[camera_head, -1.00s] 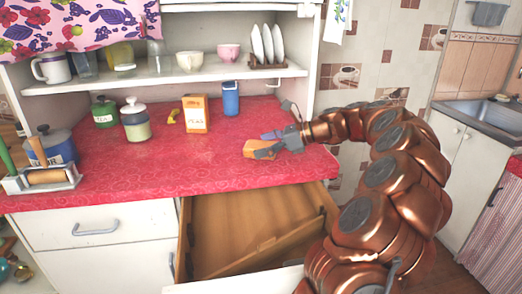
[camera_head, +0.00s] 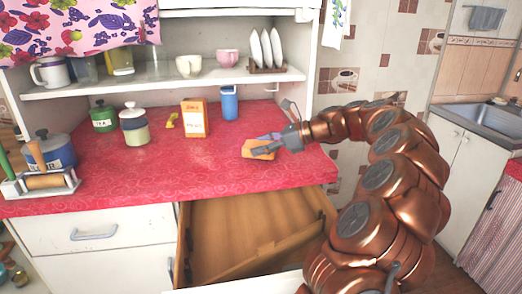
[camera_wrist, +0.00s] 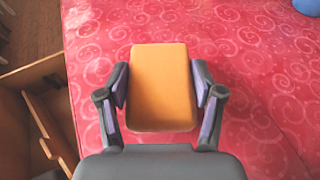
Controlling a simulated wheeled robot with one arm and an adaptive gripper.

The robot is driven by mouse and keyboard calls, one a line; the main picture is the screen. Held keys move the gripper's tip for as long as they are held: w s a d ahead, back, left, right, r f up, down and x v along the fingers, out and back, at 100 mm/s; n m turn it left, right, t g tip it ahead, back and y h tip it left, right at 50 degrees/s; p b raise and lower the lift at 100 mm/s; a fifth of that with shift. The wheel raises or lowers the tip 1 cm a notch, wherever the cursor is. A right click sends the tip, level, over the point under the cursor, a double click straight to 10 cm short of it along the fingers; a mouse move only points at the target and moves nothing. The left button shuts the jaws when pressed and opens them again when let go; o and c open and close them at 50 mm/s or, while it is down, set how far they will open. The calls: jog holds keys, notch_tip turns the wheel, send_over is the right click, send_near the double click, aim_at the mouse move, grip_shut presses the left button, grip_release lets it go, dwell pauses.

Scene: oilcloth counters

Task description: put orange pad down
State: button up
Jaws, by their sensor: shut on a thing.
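The orange pad (camera_head: 258,149) is a small block at the right part of the red counter (camera_head: 130,180). In the wrist view the orange pad (camera_wrist: 161,87) lies between the two fingers of my gripper (camera_wrist: 161,92). My gripper (camera_head: 268,144) is shut on its sides, coming from the right. The pad is low over the red cloth; I cannot tell whether its underside touches it.
An open wooden drawer (camera_head: 235,235) juts out below the counter's front edge. Jars (camera_head: 134,124) stand further left. The cloth around the pad is clear.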

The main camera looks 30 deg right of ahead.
aim_at(261, 144)
notch_tip(261, 144, up, 9)
jog(key=shift+f+p, duration=0.2)
jog(key=shift+p, duration=0.25)
jog(key=w+a+f+m+t+h+p, duration=0.1)
jog(key=w+a+m+t+h+p, duration=0.1)
jog(key=w+a+p, duration=0.45)
jog(key=w+a+f+m+t+h+p, duration=0.1)
jog(key=w+a+m+h+p, duration=0.25)
jog(key=a, duration=0.55)
jog(key=s+a+m+h+p, duration=0.2)
jog(key=a+m+h+p, duration=0.2)
jog(key=a+m+h, duration=0.2)
jog(key=shift+s+a+r+m+h, duration=0.25)
jog(key=shift+a+r+m+h, duration=0.15)
jog(key=shift+a+h, duration=0.75)
